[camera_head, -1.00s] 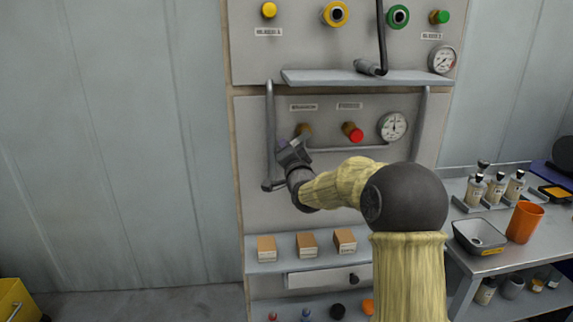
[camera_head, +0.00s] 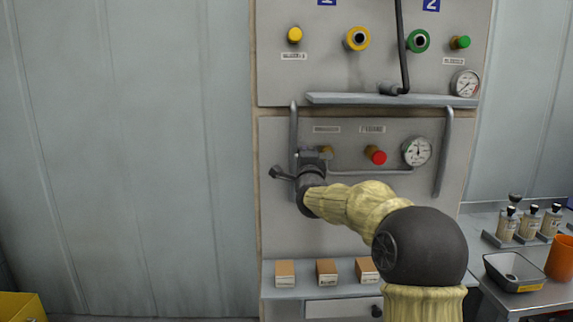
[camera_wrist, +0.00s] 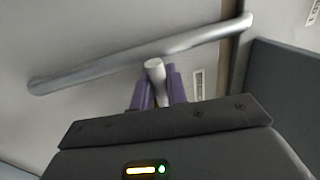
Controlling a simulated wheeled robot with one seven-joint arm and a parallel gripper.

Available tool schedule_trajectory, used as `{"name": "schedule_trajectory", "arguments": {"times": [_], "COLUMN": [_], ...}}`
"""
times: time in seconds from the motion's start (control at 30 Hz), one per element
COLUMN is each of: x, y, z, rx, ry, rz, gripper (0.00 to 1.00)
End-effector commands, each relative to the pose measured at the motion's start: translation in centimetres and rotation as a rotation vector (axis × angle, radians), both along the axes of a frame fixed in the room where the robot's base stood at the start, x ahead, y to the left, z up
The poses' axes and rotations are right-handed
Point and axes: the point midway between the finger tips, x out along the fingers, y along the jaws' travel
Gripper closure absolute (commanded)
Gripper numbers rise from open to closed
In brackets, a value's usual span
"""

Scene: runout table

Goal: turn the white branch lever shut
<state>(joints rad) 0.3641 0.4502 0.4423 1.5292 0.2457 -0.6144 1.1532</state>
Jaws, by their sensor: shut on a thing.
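In the wrist view the purple fingers of my gripper (camera_wrist: 158,88) stand on either side of a pale, rounded lever end (camera_wrist: 155,72) and are shut on it. I take this to be the white branch lever. Its lower part is hidden between the fingers. In the head view my gripper (camera_head: 311,157) is at the left of the lower grey panel (camera_head: 281,229), close to the upright grey bar (camera_head: 293,125). The lever itself is hidden there behind my gripper and wrist, so its angle cannot be read.
A brass fitting (camera_head: 327,151) and red knob (camera_head: 375,156) sit right of my gripper, with a gauge (camera_head: 416,152) beyond. A shelf edge (camera_head: 390,99) juts out above. Small boxes (camera_head: 326,271) stand on a ledge below. The wall left of the panel is bare.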

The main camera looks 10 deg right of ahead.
Motion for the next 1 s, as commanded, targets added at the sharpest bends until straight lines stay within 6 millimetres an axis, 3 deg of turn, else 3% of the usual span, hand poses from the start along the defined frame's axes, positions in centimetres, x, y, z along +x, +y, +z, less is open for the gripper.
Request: {"name": "schedule_trajectory", "arguments": {"times": [0.13, 0.5, 0.53, 0.63, 1.0], "x": [-0.06, -0.05, -0.04, -0.04, -0.32], "y": [-1.14, -1.33, -1.33, -1.27, -0.9], "z": [0.11, 0.21, 0.22, 0.21, -0.01], "rx": [0.018, 0.024, 0.024, 0.022, 0.021], "ry": [-0.005, -0.006, -0.006, -0.006, -0.003], "rz": [-0.017, -0.02, -0.02, -0.019, -0.013], "gripper": [1.0, 1.0, 0.83, 0.65, 0.65]}}
